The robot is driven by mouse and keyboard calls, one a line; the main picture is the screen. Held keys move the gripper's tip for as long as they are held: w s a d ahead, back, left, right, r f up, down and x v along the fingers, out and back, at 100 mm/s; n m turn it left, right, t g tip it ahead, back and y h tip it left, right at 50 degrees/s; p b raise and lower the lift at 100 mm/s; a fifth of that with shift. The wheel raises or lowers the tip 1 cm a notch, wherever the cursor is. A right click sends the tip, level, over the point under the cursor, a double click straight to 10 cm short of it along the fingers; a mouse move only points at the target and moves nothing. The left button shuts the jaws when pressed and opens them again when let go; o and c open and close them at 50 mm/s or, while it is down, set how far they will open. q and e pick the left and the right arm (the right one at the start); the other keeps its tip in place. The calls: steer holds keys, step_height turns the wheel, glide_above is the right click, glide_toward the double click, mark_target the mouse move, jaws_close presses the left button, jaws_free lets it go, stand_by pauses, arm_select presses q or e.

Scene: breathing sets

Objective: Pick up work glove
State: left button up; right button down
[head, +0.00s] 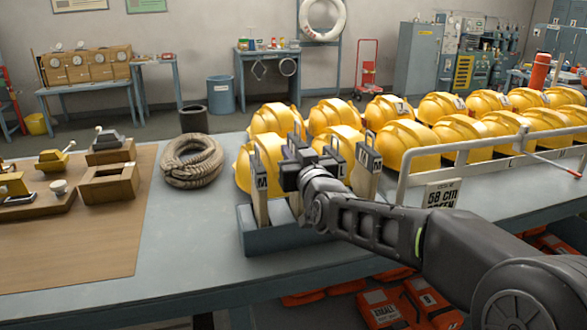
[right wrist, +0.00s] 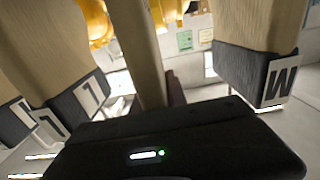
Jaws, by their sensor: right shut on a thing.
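Tan work gloves with dark ends and white size labels stand upright in a blue-grey holder (head: 285,241) on the bench in the head view. An M glove (head: 259,195) is at the left and another M glove (head: 369,178) at the right. My right gripper (head: 300,163) is among them, above the holder, and is shut on a glove. In the right wrist view, a narrow tan glove (right wrist: 142,50) rises in the middle, between a glove labelled L (right wrist: 55,50) and one labelled M (right wrist: 262,50). The grip itself is largely hidden. My left gripper is out of view.
Yellow helmets (head: 407,147) stand in rows behind the holder, and a metal rail (head: 403,178) with a size sign (head: 441,195) is at the right. The bench front left of the holder is clear.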

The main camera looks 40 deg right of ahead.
mark_target(295, 131)
step_height(295, 131, up, 6)
steer(key=shift+f, duration=0.1)
stand_by(0.7)
